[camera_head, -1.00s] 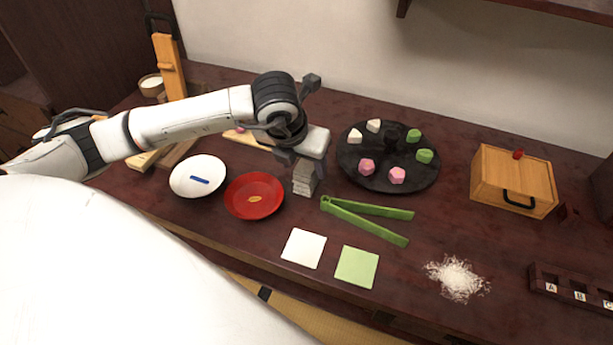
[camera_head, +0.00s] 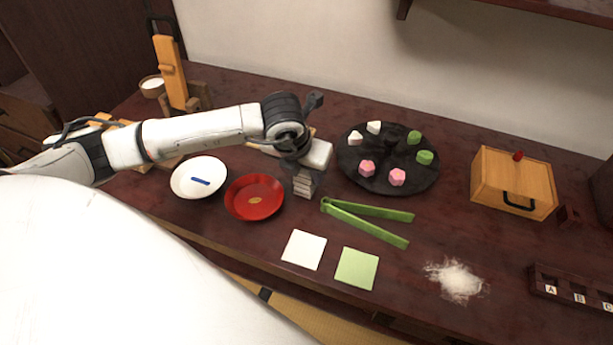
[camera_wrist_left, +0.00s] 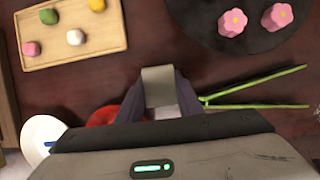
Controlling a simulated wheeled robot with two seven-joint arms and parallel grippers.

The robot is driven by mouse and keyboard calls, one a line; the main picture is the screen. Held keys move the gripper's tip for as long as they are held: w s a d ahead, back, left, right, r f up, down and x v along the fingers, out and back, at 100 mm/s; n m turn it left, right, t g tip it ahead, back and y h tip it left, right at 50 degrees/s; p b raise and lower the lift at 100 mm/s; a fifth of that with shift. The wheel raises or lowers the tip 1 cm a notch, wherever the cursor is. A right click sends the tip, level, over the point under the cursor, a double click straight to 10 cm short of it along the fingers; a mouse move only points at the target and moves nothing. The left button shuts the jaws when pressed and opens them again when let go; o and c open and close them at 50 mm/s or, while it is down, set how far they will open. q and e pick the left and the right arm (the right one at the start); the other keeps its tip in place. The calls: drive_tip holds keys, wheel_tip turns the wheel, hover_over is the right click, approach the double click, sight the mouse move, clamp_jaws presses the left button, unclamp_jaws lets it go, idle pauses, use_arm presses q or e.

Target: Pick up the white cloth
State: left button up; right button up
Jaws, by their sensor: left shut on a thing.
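A folded, layered pale grey-white cloth (camera_head: 303,187) stands upright on the dark table, between the red dish and the green tongs. My left gripper (camera_head: 308,176) comes down on it from above and is shut on its upper part; the fingers hide some of it. In the left wrist view the cloth (camera_wrist_left: 158,77) shows as a pale block between the two dark fingers (camera_wrist_left: 162,100). Its lower end appears at table level; I cannot tell whether it touches the table. My right gripper is not in view.
Close by are a red dish (camera_head: 238,204), a white dish (camera_head: 178,188), green tongs (camera_head: 375,211) and a round black tray (camera_head: 380,182) of sweets. White (camera_head: 303,250) and green (camera_head: 356,268) squares lie in front. A wooden box (camera_head: 513,180) and white grains (camera_head: 457,280) are right.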

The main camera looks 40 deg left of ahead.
use_arm(q)
wheel_tip(320, 180, up, 10)
drive_tip(key=shift+r, duration=0.1)
idle(0.4)
